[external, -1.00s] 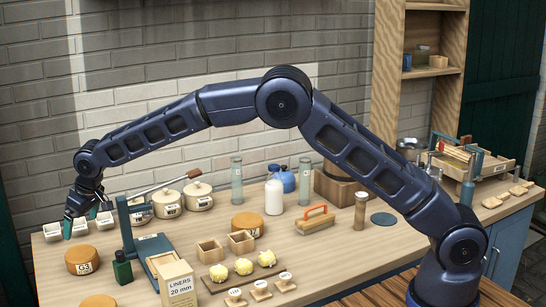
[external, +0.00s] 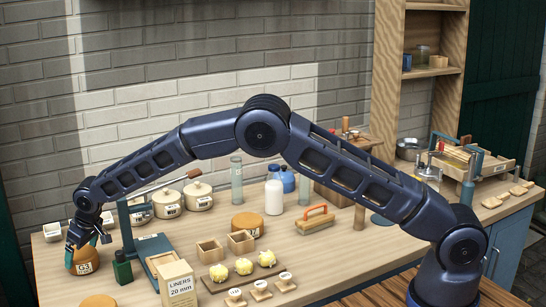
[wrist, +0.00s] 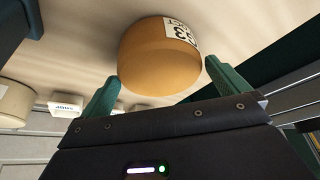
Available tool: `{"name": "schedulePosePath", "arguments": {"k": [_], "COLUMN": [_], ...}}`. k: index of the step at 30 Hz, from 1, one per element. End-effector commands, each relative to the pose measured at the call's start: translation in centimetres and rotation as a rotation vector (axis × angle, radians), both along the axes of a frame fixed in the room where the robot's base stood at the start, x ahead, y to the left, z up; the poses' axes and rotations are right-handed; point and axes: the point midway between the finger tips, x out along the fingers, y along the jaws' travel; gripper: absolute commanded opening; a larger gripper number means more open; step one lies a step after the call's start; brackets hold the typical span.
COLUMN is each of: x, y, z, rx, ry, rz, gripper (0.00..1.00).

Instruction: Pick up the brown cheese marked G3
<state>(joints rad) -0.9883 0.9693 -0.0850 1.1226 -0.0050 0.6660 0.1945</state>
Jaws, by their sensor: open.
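The brown cheese marked G3 (external: 86,262) is a round orange-brown block with a white label, on the left end of the bench. In the wrist view the cheese (wrist: 158,58) lies ahead of the green fingertips, its label partly cut off at the upper right. My gripper (external: 88,240) is above the cheese in the external view and partly covers it. In the wrist view the fingers of my gripper (wrist: 162,88) are apart, one towards each side of the cheese. Whether they touch it I cannot tell.
Another brown cheese (external: 98,300) is near the front edge, and one (external: 247,224) is mid-bench.

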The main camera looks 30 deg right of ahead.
Motion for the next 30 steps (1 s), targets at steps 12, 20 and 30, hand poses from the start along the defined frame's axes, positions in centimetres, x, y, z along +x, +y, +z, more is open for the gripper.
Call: {"name": "schedulePosePath", "arguments": {"k": [12,20,30], "x": [0.5,0.6,0.6], "y": [0.6,0.6,0.6], "z": [-1.8,-1.7,-0.6], "rx": [0.001,0.002,0.003], "ry": [0.000,-0.001,-0.002], "rz": [0.000,0.000,0.000], "gripper": [0.96,0.54,0.54]}}
